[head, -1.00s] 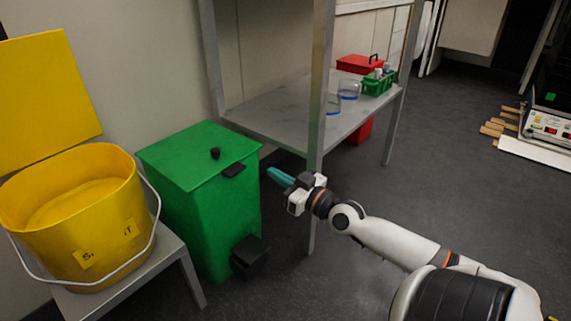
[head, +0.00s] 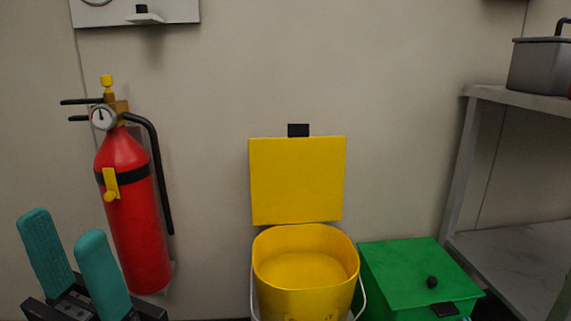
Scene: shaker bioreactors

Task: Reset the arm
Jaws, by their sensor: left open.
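My left gripper (head: 64,226) shows at the bottom left of the head view. Its two teal fingers point up and stand apart, with nothing between them. The dark gripper body is cut off by the bottom edge. In the picture the gripper is in front of and to the left of the lower part of a red fire extinguisher (head: 130,215); I cannot tell the gap between them. My right gripper does not show in the head view.
A yellow bucket (head: 272,292) with its yellow lid (head: 297,180) raised stands at bottom centre. A closed green bin (head: 400,262) is right of it. A metal shelf (head: 535,104) holds a grey box (head: 540,68) at the right. A pale wall is behind.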

